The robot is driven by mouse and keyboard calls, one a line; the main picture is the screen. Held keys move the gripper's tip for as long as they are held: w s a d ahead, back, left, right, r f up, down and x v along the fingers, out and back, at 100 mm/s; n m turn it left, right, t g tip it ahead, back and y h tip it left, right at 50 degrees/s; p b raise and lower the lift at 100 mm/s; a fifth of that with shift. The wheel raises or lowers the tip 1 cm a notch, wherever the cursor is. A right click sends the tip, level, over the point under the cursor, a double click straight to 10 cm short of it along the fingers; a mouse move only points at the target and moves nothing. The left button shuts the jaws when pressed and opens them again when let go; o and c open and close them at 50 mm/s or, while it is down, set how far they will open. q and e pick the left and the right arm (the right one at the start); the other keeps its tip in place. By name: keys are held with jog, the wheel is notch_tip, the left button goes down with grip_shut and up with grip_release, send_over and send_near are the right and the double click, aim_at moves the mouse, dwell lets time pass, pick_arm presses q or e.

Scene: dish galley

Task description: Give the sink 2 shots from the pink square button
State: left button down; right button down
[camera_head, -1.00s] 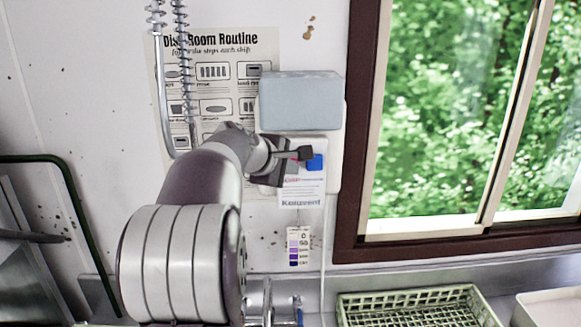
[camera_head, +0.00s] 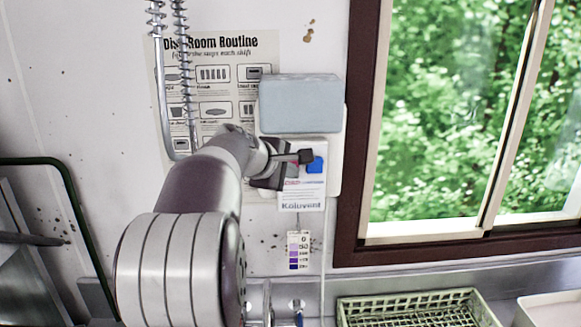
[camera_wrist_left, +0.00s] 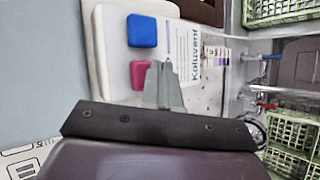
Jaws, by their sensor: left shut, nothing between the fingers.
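The white soap dispenser (camera_head: 312,190) with a grey-blue top hangs on the wall left of the window. It has a blue square button (camera_head: 315,165), which also shows in the left wrist view (camera_wrist_left: 142,30). The pink square button (camera_wrist_left: 138,75) is below the blue one in the left wrist view; in the head view it is mostly hidden by my gripper. My left gripper (camera_head: 304,156) is shut and empty in front of the dispenser. In the wrist view its fingertips (camera_wrist_left: 160,66) overlap the pink button's right edge; contact is unclear. My right gripper is not in view.
A coiled spray hose (camera_head: 185,80) hangs in front of a routine poster (camera_head: 230,60). A colour card (camera_head: 299,250) is below the dispenser. A green crate (camera_head: 410,308) stands below the window (camera_head: 450,110). Metal taps (camera_head: 267,303) show at the bottom edge.

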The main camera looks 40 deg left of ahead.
pick_arm(q)
jog(key=shift+w+a+p, duration=0.3)
jog(key=shift+w+a, duration=0.2)
jog(key=shift+w, duration=0.1)
dwell(1.1)
jog(key=shift+s+d, duration=0.1)
jog(key=shift+s+d+f+b, duration=0.1)
jog(key=shift+s+d+b, duration=0.55)
jog(key=shift+s, duration=0.1)
jog(key=s+d+b, duration=0.1)
jog(key=s+d, duration=0.2)
jog(key=shift+s+d+b, duration=0.1)
jog(key=shift+s+b, duration=0.3)
